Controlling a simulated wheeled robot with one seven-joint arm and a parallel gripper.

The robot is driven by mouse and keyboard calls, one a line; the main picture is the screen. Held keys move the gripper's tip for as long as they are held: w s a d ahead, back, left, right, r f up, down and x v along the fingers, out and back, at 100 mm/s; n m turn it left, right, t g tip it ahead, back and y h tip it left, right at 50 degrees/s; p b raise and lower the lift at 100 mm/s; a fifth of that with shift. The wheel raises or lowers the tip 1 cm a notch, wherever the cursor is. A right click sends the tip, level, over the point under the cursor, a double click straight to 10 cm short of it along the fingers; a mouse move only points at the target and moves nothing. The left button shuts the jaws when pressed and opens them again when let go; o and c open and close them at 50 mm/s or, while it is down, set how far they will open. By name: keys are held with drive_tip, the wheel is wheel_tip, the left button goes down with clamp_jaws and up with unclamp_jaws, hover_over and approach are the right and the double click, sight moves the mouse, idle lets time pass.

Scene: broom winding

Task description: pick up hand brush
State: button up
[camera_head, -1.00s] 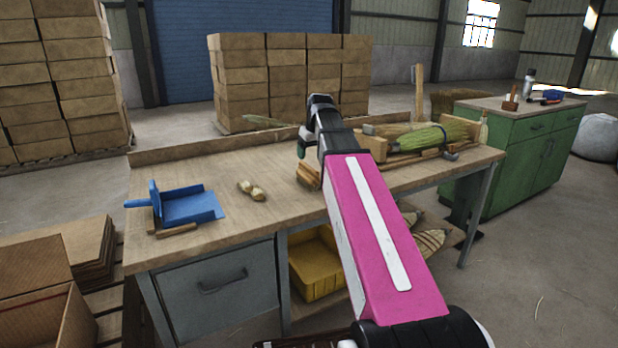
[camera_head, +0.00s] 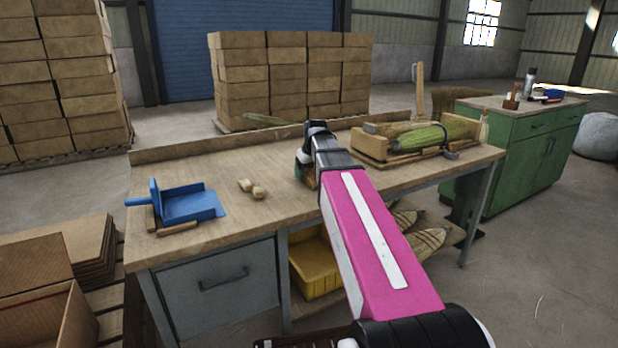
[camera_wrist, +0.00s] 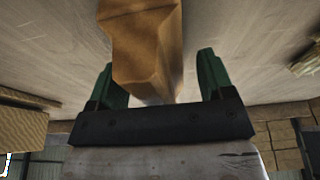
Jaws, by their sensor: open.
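The likely hand brush, a tan-brown wooden piece (camera_wrist: 145,40), shows large in the wrist view. Its narrow end reaches between the two green fingers of my gripper (camera_wrist: 158,65). The fingers are apart, with a gap on each side of the wood, wider on the right. In the head view my gripper (camera_head: 303,170) is low over the middle of the workbench. Only a small brown part of the brush (camera_head: 313,181) shows beside it there; my arm hides the rest. I cannot see bristles.
The workbench (camera_head: 225,165) holds a blue dustpan-like tool (camera_head: 190,203) at left, small pale pieces (camera_head: 252,189) left of my gripper, and a wooden cradle with a green bundle (camera_head: 435,136) at right. A raised board runs along the back edge.

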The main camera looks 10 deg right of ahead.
drive_tip(key=shift+f, duration=0.1)
idle(0.4)
drive_tip(key=c, duration=1.1)
drive_tip(key=shift+o, duration=0.2)
drive_tip(key=shift+r, duration=0.45)
wheel_tip(320, 180, up, 4)
drive_tip(key=shift+f, duration=0.15)
drive_tip(key=s+a+r, duration=0.6)
drive_tip(key=a, duration=0.4)
drive_tip(key=shift+r, duration=0.35)
